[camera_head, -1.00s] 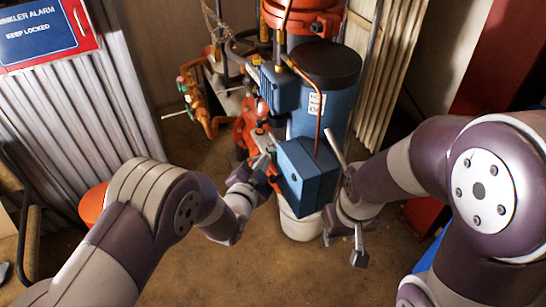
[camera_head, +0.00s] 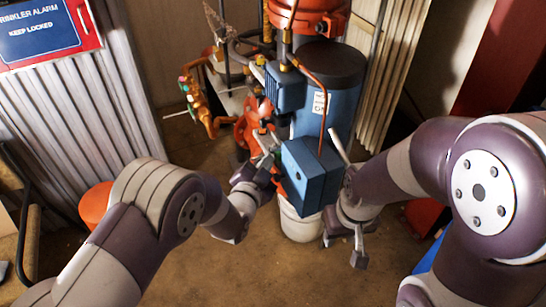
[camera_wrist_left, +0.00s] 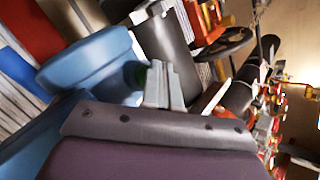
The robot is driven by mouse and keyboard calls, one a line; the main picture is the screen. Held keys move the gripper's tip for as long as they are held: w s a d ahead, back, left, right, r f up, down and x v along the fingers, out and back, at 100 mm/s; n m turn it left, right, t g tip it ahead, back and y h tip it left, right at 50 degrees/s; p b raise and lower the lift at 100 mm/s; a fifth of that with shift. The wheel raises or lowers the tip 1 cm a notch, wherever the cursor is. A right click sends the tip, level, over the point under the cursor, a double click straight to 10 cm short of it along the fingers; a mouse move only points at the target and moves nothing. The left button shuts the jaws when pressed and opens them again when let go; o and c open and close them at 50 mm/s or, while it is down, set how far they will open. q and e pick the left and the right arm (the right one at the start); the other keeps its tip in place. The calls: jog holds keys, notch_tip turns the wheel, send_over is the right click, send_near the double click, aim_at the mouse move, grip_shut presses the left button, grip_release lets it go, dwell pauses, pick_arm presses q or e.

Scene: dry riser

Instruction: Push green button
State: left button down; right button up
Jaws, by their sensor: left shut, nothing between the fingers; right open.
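A blue box (camera_head: 312,172) sits on the front of the blue machine in the head view. Its left side faces my left gripper and is mostly hidden there. In the left wrist view a dark green patch (camera_wrist_left: 137,74) shows beside the blue housing (camera_wrist_left: 85,58), partly behind the fingertips; I cannot tell for sure that it is the green button. My left gripper (camera_head: 268,158) is shut and empty, close to the left side of the box; its fingertips (camera_wrist_left: 157,72) also show in the wrist view. Contact cannot be told. My right gripper (camera_head: 345,197) is open and empty, right of the box.
A large blue cylinder (camera_head: 335,85) and a blue motor (camera_head: 285,88) stand behind the box. Red valve parts (camera_head: 257,125) and orange pipes (camera_head: 198,105) lie to the left. A white bucket (camera_head: 300,225) stands below. The floor in front is clear.

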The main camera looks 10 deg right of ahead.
pick_arm(q)
jog(key=shift+w+d+r, duration=0.1)
jog(key=shift+d+r, duration=0.3)
jog(key=shift+a, duration=0.15)
jog(key=shift+f, duration=0.15)
pick_arm(e)
jog(key=shift+w+d, duration=0.15)
jog(key=shift+d, duration=0.15)
pick_arm(q)
jog(key=shift+a, duration=0.1)
jog(key=shift+s+a+f+p, duration=0.1)
jog(key=shift+s+a+p, duration=0.2)
jog(key=shift+a, duration=0.55)
jog(key=shift+s+a+f+p, duration=0.1)
jog(key=shift+s+a, duration=0.25)
jog(key=shift+a, duration=0.45)
jog(key=shift+s+a+p, duration=0.2)
jog(key=shift+s+a, duration=0.15)
jog(key=shift+a, duration=0.5)
pick_arm(e)
jog(key=shift+d+r, duration=0.1)
jog(key=shift+r, duration=0.35)
grip_shut()
